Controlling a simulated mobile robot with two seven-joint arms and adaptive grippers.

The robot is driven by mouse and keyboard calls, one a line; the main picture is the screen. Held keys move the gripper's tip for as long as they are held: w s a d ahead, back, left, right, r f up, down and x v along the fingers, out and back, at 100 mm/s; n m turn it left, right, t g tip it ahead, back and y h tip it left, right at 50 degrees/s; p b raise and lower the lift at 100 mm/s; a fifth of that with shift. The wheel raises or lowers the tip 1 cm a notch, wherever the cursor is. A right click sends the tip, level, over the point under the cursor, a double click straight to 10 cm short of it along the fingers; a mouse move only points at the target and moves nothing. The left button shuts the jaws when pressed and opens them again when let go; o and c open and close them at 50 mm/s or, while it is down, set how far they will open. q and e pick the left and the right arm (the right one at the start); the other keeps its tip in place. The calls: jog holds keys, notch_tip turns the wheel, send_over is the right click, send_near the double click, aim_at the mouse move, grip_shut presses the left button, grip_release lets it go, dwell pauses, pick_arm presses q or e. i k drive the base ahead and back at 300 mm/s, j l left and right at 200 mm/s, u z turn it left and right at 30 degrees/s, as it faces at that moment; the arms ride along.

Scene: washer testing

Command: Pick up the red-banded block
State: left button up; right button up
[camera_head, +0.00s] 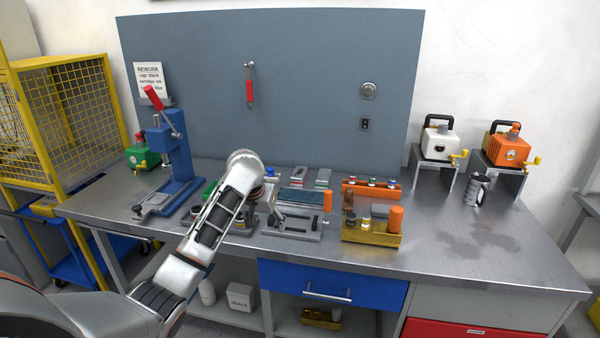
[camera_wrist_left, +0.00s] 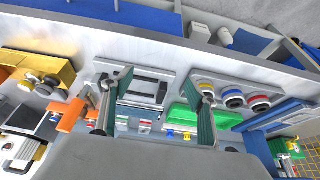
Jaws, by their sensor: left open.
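Small pale blocks with coloured bands lie in the wrist view between my open fingers and slightly beyond. One of them, apparently the red-banded block (camera_wrist_left: 146,122), shows a thin red stripe, but it is too small to be sure. In the head view similar grey blocks (camera_head: 323,177) lie at the back of the bench, near the blue panel. My left gripper (camera_wrist_left: 158,88) is open and empty, its two dark fingers wide apart. In the head view my left arm largely hides it above the bench middle. My right gripper is not in view.
A grey fixture (camera_head: 292,226), a yellow tray (camera_head: 370,236) with cylinders and an orange rack (camera_head: 371,190) crowd the bench middle. A blue press (camera_head: 172,160) stands left. The bench's right front (camera_head: 490,255) is clear.

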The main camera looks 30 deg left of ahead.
aim_at(298, 175)
jog(key=i+j, duration=0.15)
jog(key=i, duration=0.3)
jog(key=i+j, duration=0.2)
jog(key=i, duration=0.3)
jog(key=i+j, duration=0.15)
jog(key=i, duration=0.3)
